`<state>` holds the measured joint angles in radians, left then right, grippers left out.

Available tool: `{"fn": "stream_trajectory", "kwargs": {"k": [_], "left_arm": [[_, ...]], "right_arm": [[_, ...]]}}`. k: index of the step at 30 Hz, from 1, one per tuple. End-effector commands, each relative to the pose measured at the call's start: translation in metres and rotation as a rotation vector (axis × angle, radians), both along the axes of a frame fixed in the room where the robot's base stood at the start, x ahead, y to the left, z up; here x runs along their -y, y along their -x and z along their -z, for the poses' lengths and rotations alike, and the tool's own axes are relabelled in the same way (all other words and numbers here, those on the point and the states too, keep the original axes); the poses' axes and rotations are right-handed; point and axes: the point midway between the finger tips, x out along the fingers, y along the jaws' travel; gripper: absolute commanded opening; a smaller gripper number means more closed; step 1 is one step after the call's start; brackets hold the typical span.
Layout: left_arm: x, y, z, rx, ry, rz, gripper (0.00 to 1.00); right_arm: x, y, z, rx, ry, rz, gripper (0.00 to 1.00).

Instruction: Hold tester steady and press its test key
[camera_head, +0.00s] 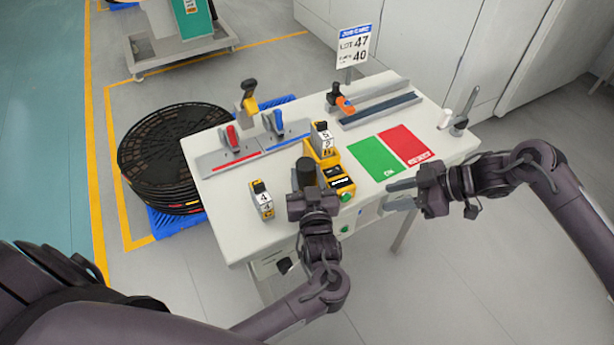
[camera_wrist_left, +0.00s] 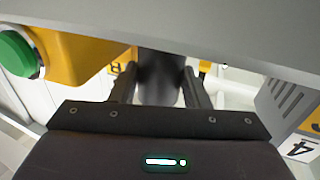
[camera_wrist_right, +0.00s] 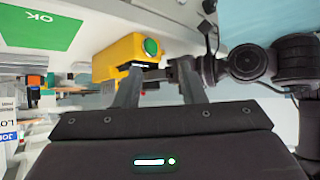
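The yellow tester (camera_head: 327,158) stands at the table's front edge, with a dark display and a green test key (camera_head: 346,198) low on its front. A dark upright cylindrical grip (camera_head: 306,172) is at its left side. My left gripper (camera_head: 308,190) has its fingers on both sides of this grip (camera_wrist_left: 160,75), apparently closed on it. The key (camera_wrist_left: 17,52) shows at the left of the left wrist view. My right gripper (camera_head: 400,194) is open and empty, right of the tester and apart from it. The right wrist view shows the key (camera_wrist_right: 151,47) beyond its fingertips.
A numbered block (camera_head: 321,138) sits at the tester's back; another (camera_head: 262,199) stands left. Green (camera_head: 374,158) and red (camera_head: 406,145) mats lie right. Clamps with red (camera_head: 232,138) and blue (camera_head: 278,122) handles and a rail (camera_head: 380,108) are behind. Black reels (camera_head: 170,150) stand left of the table.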

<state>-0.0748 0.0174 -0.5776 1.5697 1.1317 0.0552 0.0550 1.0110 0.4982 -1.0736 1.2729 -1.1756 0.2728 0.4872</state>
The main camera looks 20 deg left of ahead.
Motion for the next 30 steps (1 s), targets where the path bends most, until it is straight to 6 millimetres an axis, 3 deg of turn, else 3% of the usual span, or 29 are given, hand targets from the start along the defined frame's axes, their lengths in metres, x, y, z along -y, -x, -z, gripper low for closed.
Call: {"fn": "stream_trajectory", "kwargs": {"k": [1,5,14,30], "left_arm": [[-0.0001,0.0002,0.0001,0.000,0.000,0.000,0.24],[-0.0001,0.0002,0.0001,0.000,0.000,0.000,0.07],[-0.0001,0.0003,0.0002,0.000,0.000,0.000,0.07],[-0.0001,0.0003,0.0003,-0.001,0.000,-0.001,0.07]], "right_arm": [[0.0000,0.0000,0.0000,0.000,0.000,0.000,0.36],[0.0000,0.0000,0.0000,0.000,0.000,0.000,0.36],[0.0000,0.0000,0.0000,0.000,0.000,0.000,0.00],[0.0000,0.0000,0.0000,0.000,0.000,0.000,0.00]]}}
